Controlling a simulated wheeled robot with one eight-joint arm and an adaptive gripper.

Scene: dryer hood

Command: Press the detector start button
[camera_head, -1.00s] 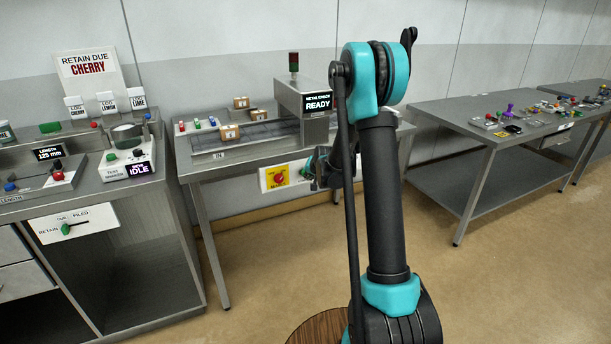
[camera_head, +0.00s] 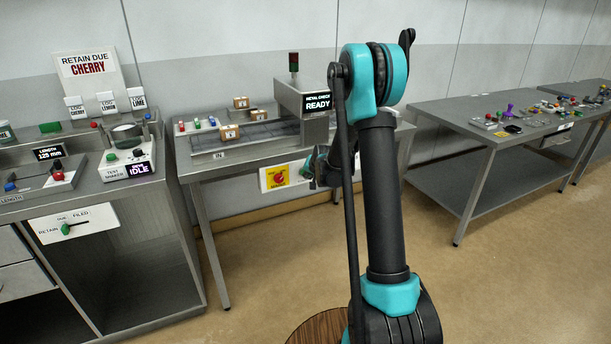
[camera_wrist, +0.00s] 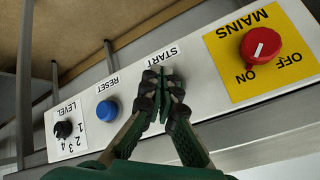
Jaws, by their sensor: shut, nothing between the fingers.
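The detector (camera_head: 303,100) stands on the middle table, with a display reading READY. Its control panel (camera_wrist: 195,70) hangs under the table front and appears upside down in the wrist view. The START label (camera_wrist: 162,56) is on it. My gripper (camera_wrist: 163,76) is shut and empty, its fingertips right below that label in the picture. They hide the start button, and I cannot tell whether they touch it. In the head view my gripper (camera_head: 312,172) is at the panel, partly hidden by my arm.
On the panel, the blue RESET button (camera_wrist: 107,110) and black LEVEL knob (camera_wrist: 64,129) lie left of my fingers. The red MAINS knob (camera_wrist: 261,48) is to the right, its mark towards ON. Small boxes (camera_head: 229,131) are on and beside the conveyor.

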